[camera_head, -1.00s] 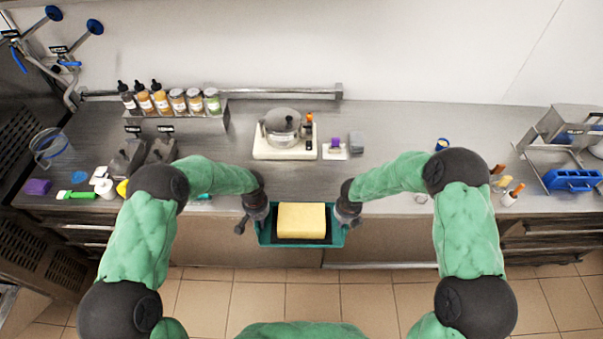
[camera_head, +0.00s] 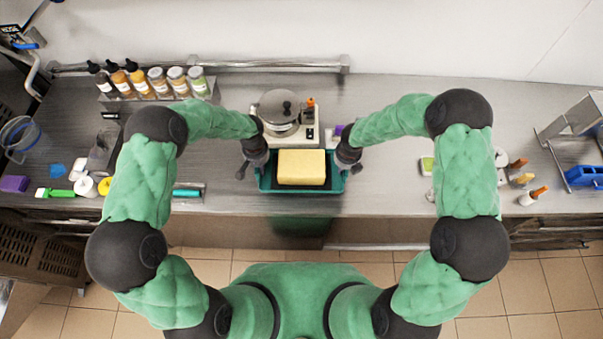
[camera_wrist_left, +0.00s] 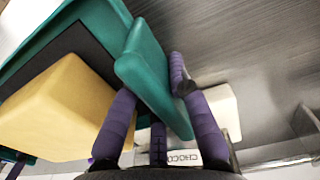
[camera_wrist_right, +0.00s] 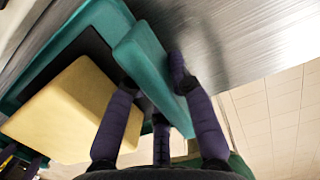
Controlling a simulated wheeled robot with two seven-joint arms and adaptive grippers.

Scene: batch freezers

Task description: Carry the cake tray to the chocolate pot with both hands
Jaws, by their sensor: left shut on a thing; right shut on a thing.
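The teal cake tray (camera_head: 299,191) is held level between my two grippers, with a yellow block of cake (camera_head: 301,167) on its dark inner surface. It is over the front part of the counter; I cannot tell whether it touches the steel. My left gripper (camera_head: 253,167) is shut on the tray's left end, and its purple fingers straddle the teal wall (camera_wrist_left: 152,80). My right gripper (camera_head: 347,167) is shut on the right end, its fingers around the teal wall (camera_wrist_right: 153,78).
Several bottles and jars (camera_head: 150,82) stand on a rack at the back left. Small tools and tubs lie at left, near a purple block (camera_head: 15,183). A blue tray (camera_head: 582,176) is at far right. Bare counter (camera_head: 385,100) lies right of the pot.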

